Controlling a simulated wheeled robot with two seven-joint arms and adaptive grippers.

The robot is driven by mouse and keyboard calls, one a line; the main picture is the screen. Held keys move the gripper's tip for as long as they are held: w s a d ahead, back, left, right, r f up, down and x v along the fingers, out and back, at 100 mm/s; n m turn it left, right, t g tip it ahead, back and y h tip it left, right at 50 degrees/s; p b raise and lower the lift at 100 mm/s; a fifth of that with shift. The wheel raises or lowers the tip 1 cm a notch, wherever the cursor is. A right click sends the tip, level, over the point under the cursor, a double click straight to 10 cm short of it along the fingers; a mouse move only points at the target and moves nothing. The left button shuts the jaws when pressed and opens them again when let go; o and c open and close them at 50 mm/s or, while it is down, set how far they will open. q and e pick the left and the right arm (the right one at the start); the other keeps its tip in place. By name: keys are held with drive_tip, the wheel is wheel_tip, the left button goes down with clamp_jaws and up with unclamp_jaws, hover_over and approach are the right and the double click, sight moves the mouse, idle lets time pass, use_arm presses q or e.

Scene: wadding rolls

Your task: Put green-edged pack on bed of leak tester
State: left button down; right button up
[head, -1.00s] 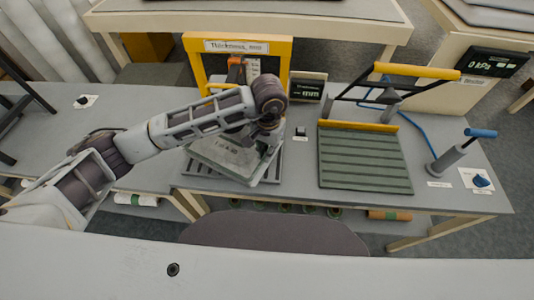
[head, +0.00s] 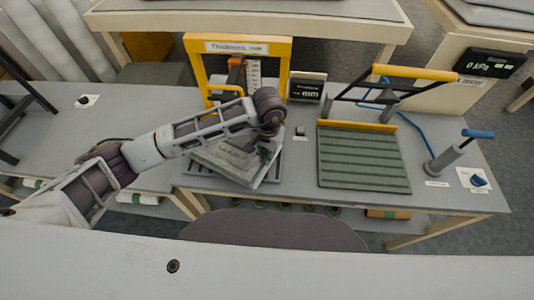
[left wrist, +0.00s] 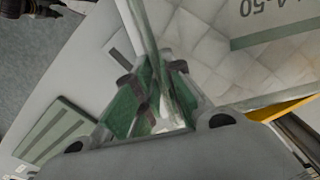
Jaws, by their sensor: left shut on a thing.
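The pale pack (head: 222,158) lies tilted at an angle over the slotted plate of the thickness gauge. Its printed face and a green band show large in the left wrist view (left wrist: 205,45). My left gripper (head: 266,143) is shut on the pack's right edge, and its green-padded fingers (left wrist: 150,95) grip that edge in the left wrist view. The leak tester's bed (head: 362,157) is a green ribbed plate to the right, empty, with its yellow-handled bar raised behind it. It also shows in the left wrist view (left wrist: 55,132). My right gripper is out of view.
The yellow thickness gauge frame (head: 193,75) stands behind the pack, with a small display (head: 306,88) beside it. A blue-handled pump (head: 447,157) stands right of the bed, and a pressure display (head: 490,64) behind. The bench between gauge and bed is mostly clear.

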use_arm(q)
drive_tip(key=shift+f, duration=0.15)
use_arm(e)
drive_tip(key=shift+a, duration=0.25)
use_arm(q)
drive_tip(key=shift+f, duration=0.15)
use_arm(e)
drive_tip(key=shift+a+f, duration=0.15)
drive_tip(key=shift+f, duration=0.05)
use_arm(q)
drive_tip(key=c, duration=1.5)
unclamp_jaws()
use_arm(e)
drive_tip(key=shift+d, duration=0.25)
use_arm(q)
drive_tip(key=shift+r, duration=0.2)
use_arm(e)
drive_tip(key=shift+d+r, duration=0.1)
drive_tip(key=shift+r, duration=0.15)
use_arm(q)
wheel_tip(320, 180, up, 12)
drive_tip(key=shift+d+b, duration=0.15)
drive_tip(key=shift+b, duration=1.05)
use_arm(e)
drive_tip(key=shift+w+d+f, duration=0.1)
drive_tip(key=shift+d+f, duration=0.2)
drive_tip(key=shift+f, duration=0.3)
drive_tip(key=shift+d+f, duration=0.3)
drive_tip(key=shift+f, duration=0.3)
